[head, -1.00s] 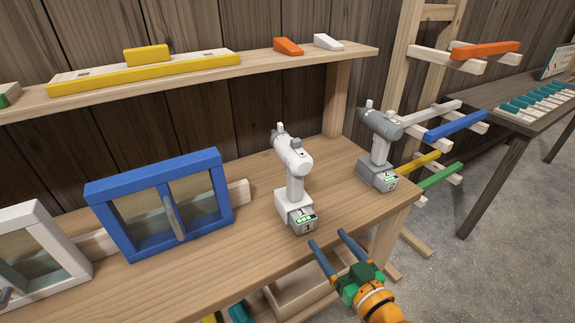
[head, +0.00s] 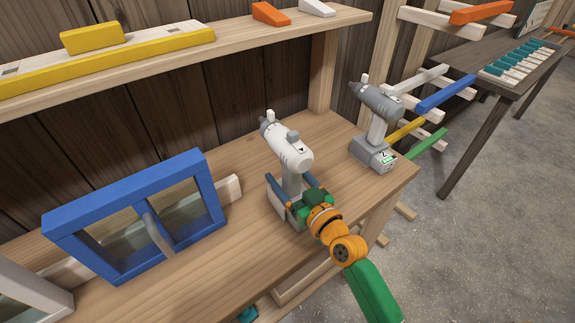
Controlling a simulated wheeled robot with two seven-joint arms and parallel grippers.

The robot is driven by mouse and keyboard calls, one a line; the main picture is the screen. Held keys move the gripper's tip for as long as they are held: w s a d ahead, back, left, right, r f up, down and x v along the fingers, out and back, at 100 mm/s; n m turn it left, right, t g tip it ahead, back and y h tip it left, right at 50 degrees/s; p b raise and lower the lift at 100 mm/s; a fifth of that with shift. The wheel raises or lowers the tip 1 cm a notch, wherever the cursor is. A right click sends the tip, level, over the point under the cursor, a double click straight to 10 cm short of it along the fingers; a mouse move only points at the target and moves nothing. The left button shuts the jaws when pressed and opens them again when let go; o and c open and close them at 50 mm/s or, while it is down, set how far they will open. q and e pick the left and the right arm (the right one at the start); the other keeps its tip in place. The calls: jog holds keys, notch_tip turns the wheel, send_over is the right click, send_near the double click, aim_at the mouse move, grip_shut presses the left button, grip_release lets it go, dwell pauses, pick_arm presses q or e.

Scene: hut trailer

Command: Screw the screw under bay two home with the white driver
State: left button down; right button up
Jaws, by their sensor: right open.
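The white driver (head: 288,152) stands upright on the workbench, its nose pointing to the back left. My right gripper (head: 292,184) is open at the driver's grip, with one blue finger on each side of it. I cannot tell whether the fingers touch the grip. The gripper hides much of the driver's base. A grey driver (head: 379,105) with a 2 on its base stands to the right on the same bench. I cannot make out the screw or bay two. My left gripper is not in view.
The workbench (head: 240,255) carries a blue window frame (head: 130,275) and part of a white frame (head: 30,298) at left. A shelf (head: 230,49) with wedges and a yellow block runs above. A rack with coloured bars (head: 445,95) stands at right.

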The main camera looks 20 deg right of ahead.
jog(key=shift+s+d+r, duration=0.1)
jog(key=shift+s, duration=0.1)
jog(key=c, duration=0.5)
grip_shut()
jog(key=shift+r, duration=0.15)
dwell(0.4)
